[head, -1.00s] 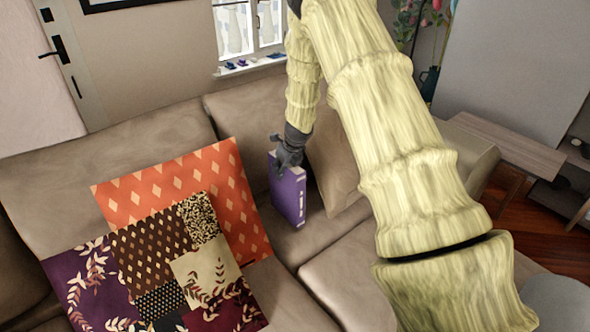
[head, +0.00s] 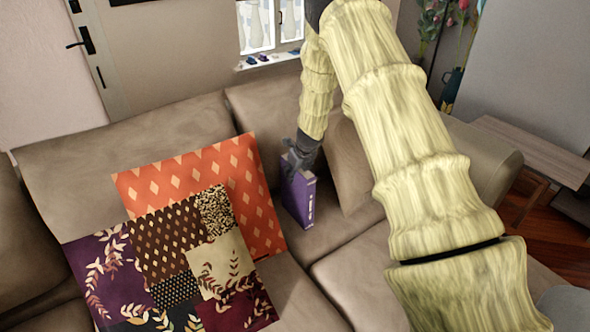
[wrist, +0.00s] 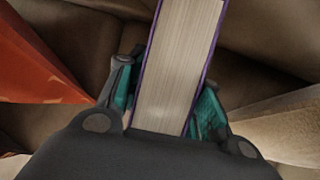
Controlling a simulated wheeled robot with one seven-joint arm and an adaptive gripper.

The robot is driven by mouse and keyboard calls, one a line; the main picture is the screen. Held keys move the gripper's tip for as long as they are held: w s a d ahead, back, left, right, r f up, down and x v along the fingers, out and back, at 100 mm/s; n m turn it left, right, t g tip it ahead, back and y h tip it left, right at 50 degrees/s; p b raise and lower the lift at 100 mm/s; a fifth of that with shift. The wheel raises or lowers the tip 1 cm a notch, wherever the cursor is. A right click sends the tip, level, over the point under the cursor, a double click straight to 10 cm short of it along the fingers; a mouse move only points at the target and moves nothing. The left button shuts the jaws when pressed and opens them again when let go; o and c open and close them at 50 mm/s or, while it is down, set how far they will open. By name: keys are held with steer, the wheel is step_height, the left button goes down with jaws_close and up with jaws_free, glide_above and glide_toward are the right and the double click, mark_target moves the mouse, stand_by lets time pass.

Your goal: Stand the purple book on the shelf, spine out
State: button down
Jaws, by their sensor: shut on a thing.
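The purple book (head: 300,197) is upright at the sofa seat, between the orange cushion and a beige cushion. Its spine with white lettering faces the head camera. My gripper (head: 301,160) is shut on the book's upper part from above. In the wrist view the book (wrist: 180,60) shows its cream page edges between purple covers, with a finger of my gripper (wrist: 160,105) on each side. I cannot tell whether the book's lower edge touches the seat. No bookshelf shows clearly in these views.
An orange diamond-pattern cushion (head: 225,180) and a patchwork cushion (head: 165,265) lie left of the book on the beige sofa (head: 130,150). A beige cushion (head: 350,165) is close on its right. A wooden side table (head: 535,150) stands beyond the sofa's right arm.

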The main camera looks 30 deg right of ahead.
steer(key=shift+r, duration=0.1)
steer(key=c, duration=1.2)
jaws_free()
steer(key=shift+o, duration=1.2)
steer(key=shift+s, duration=0.1)
